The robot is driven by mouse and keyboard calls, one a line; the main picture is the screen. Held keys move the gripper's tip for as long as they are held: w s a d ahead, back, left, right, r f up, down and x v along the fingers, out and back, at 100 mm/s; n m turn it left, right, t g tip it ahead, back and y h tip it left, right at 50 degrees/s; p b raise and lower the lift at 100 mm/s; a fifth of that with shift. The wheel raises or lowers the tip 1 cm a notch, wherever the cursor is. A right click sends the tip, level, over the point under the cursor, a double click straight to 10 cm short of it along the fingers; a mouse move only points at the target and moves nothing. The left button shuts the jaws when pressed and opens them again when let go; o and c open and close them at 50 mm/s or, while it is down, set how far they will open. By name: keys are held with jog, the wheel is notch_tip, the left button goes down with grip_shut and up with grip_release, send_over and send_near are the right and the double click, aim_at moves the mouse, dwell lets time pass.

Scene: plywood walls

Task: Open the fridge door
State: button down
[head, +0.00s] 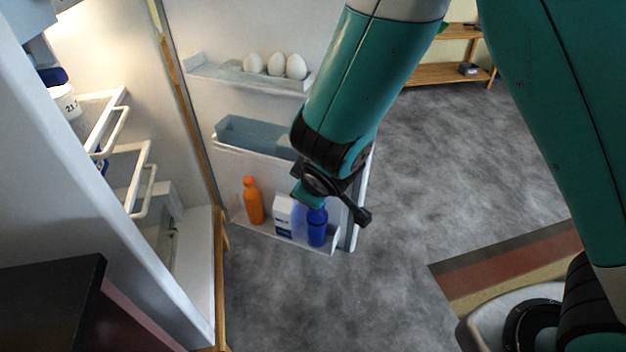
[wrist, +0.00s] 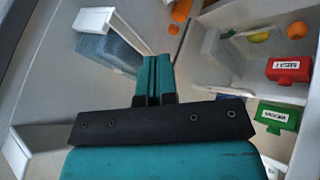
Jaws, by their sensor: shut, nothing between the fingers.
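The fridge (head: 165,170) stands at the left of the head view with its lit inside showing. Its white door (head: 250,110) is swung wide open, with its inner side and shelves facing me. My gripper (head: 308,196) is in front of the inner side of the door, by its lower shelves, and hides part of them. In the wrist view my gripper (wrist: 154,72) is shut and empty, between a door shelf (wrist: 95,20) and the fridge interior (wrist: 215,65). I cannot tell whether it touches the door. The outer door handle is not in view.
Door shelves hold eggs (head: 275,66), an orange bottle (head: 253,202), a white carton (head: 284,216) and a blue bottle (head: 317,226). Red (wrist: 289,69) and green (wrist: 277,117) boxes show inside the fridge. A dark-topped cabinet (head: 50,290) is at lower left.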

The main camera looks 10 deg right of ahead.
jog(key=w+d+f, duration=0.2)
jog(key=w+f, duration=0.4)
jog(key=w, duration=0.2)
jog(key=shift+f, duration=0.2)
